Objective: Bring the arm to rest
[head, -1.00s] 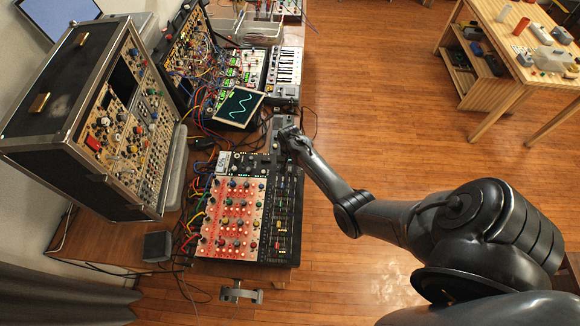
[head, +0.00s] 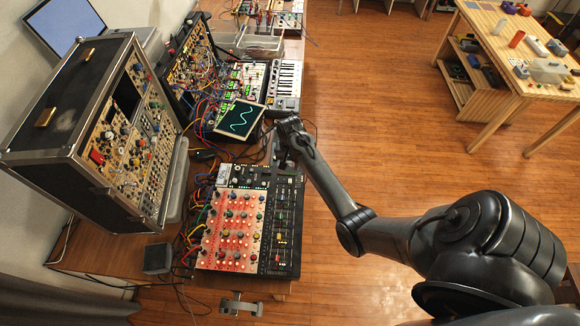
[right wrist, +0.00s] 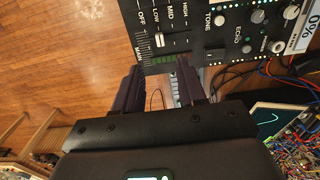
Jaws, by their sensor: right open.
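My right arm reaches in from the right in the head view. Its gripper (head: 282,158) is over the table edge, just beyond the far end of the red-lit synth panel (head: 232,232). In the right wrist view the gripper (right wrist: 155,72) has its two dark fingers apart, with nothing seen between them. The black control panel (right wrist: 220,25) with knobs and a slider lies just ahead of the fingertips; I cannot tell whether they touch it. My left gripper is not in view.
A large modular synth case (head: 60,105) stands at left. A small screen with a wave trace (head: 240,119) and a keyboard (head: 287,78) sit beyond the gripper, with patch cables around. Open wooden floor (head: 385,125) lies right of the table. A wooden workbench (head: 520,75) stands at far right.

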